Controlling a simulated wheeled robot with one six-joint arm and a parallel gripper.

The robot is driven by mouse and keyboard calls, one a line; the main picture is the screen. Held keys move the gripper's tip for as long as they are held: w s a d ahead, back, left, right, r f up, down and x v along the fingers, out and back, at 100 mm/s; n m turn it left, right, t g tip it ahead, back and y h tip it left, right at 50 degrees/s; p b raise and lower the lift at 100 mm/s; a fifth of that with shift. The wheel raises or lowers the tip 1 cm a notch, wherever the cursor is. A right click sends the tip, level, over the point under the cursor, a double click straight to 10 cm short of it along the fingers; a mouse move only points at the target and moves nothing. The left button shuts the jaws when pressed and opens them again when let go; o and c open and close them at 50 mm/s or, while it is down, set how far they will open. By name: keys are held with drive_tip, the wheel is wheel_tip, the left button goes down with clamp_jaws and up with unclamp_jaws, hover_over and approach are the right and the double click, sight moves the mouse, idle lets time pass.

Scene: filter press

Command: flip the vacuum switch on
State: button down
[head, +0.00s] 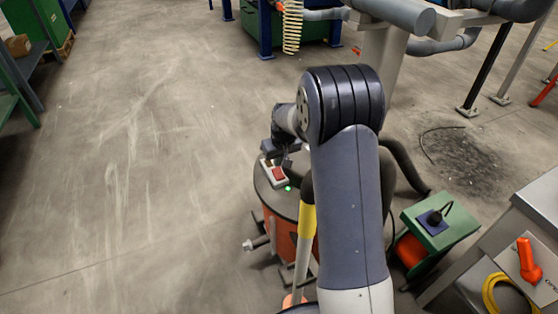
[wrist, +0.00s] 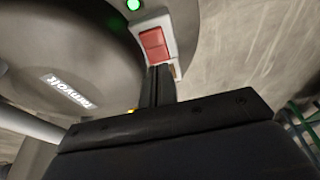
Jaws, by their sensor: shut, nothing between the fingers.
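The vacuum has a dark round lid (head: 274,203) and an orange body (head: 281,237), below and left of my arm in the head view. Its red rocker switch (head: 279,174) sits in a pale housing on the lid, and shows close up in the wrist view (wrist: 154,44). A small green lamp (head: 288,188) glows beside the housing, also in the wrist view (wrist: 133,4). My gripper (wrist: 160,72) is shut and empty, its fingertips at the near end of the red rocker. I cannot tell whether they touch it. In the head view my arm hides part of the vacuum.
A dark hose (head: 402,168) curves off behind my arm. A green stand (head: 450,235) with a black plug is on the right, near a grey metal bench (head: 540,205) with an orange handle (head: 527,262). Open concrete floor (head: 130,190) lies to the left.

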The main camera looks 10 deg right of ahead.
drive_tip(key=s+p+v, duration=0.1)
drive_tip(key=p+v, duration=0.1)
drive_tip(key=v, duration=0.8)
drive_tip(key=shift+s+d, duration=0.2)
drive_tip(key=shift+s, duration=0.2)
drive_tip(key=b, duration=0.2)
hover_over(279, 175)
drive_tip(key=f, duration=0.8)
drive_tip(key=shift+s, duration=0.2)
drive_tip(key=shift+w, duration=0.3)
drive_tip(key=shift+w+a+f+g, duration=0.1)
drive_tip(key=shift+w+f+g, duration=0.25)
drive_tip(key=shift+g, duration=0.45)
wheel_tip(279, 175, up, 7)
drive_tip(key=p, duration=0.2)
drive_tip(key=shift+s+f, duration=0.2)
drive_tip(key=shift+s, duration=0.25)
drive_tip(key=shift+f, duration=0.1)
